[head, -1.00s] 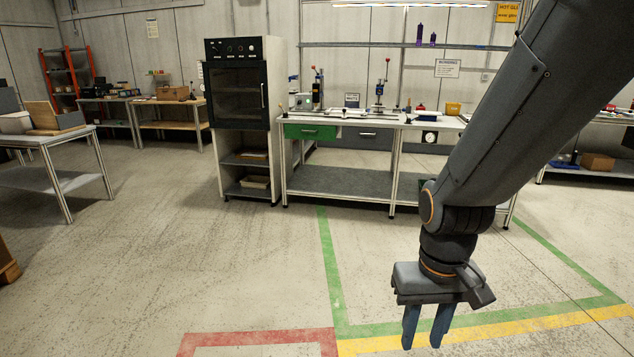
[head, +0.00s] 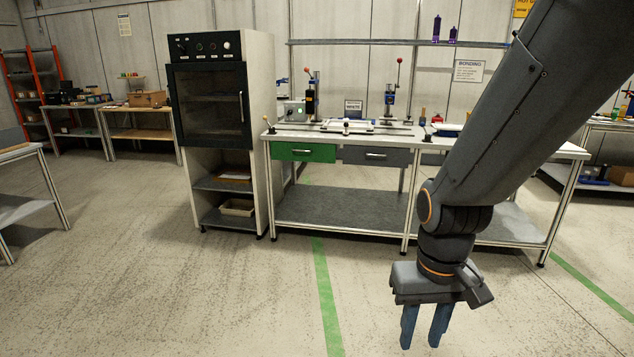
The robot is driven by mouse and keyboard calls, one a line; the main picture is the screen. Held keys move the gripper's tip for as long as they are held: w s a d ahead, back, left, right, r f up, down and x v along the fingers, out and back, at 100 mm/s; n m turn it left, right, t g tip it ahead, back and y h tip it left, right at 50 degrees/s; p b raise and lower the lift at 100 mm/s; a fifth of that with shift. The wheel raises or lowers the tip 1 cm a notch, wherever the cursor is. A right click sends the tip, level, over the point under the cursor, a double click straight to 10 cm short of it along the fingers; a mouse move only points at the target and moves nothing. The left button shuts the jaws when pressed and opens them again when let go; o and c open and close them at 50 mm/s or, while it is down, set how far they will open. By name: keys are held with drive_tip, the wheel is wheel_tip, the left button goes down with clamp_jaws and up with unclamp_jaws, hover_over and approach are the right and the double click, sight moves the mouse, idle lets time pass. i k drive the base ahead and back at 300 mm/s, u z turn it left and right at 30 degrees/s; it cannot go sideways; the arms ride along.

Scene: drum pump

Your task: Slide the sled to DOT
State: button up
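My gripper (head: 424,330) hangs low at the right of the head view, fingers pointing down. Its two blue fingers are apart with bare floor between them, so it is open and empty. The workbench (head: 340,147) stands beyond it. On its top is a low white fixture (head: 347,126) with small knobs, between two upright presses. This may hold the sled, but it is too small to tell. A small sign behind it seems to read WHITE (head: 353,105). I cannot make out a DOT label.
The bench has a green drawer (head: 303,152) and a grey drawer (head: 375,156). A tall black-fronted oven cabinet (head: 211,105) stands at its left. A table (head: 48,192) is at the left edge. The floor ahead is clear, with a green line (head: 325,290).

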sight(346, 124)
drive_tip(key=z, duration=0.05)
drive_tip(key=i, duration=1.75)
drive_tip(key=z, duration=0.2)
drive_tip(key=i, duration=2.5)
drive_tip(key=z, duration=0.1)
